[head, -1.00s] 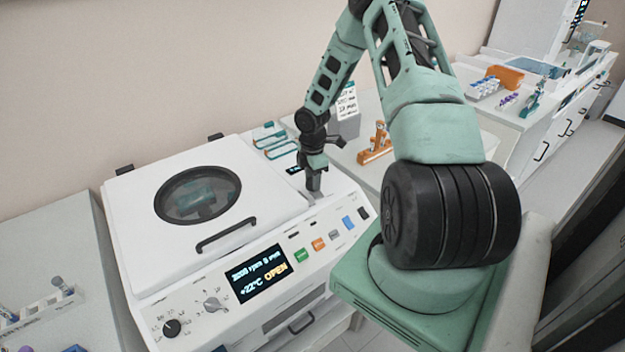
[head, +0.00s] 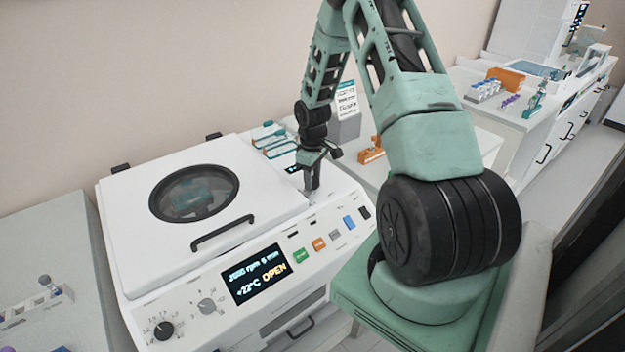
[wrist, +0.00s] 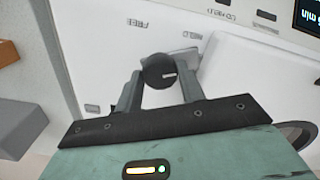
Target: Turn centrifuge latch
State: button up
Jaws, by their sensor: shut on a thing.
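The white centrifuge (head: 118,225) stands at the left in the head view with its lid down. Its display (head: 256,274) reads OPEN. The latch is a round black knob (wrist: 158,72) with a pale mark on its face, seen in the wrist view. My gripper (head: 313,187) points down at the right end of the centrifuge top, beside the lid. In the wrist view my gripper (wrist: 160,86) has its two fingers on either side of the knob and is shut on it. In the head view the fingers hide the knob. Lettering including HELD and FREE shows on the panel near the knob.
The lid has a black handle (head: 223,233) and a round window (head: 194,192). Coloured buttons (head: 319,244) line the sloped front. Behind stand teal racks (head: 270,138), a grey box (head: 345,125) and an orange holder (head: 371,149). A tube rack (head: 40,304) lies at the left.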

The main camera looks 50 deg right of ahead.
jog(key=m+b, duration=0.1)
jog(key=m, duration=0.3)
jog(key=shift+m+b, duration=0.35)
jog(key=shift+m, duration=0.05)
dwell(0.4)
jog(key=o, duration=1)
jog(key=shift+r, duration=0.1)
notch_tip(320, 180, up, 17)
jog(key=b, duration=0.3)
jog(key=shift+r+b, duration=0.15)
jog(key=shift+b, duration=0.25)
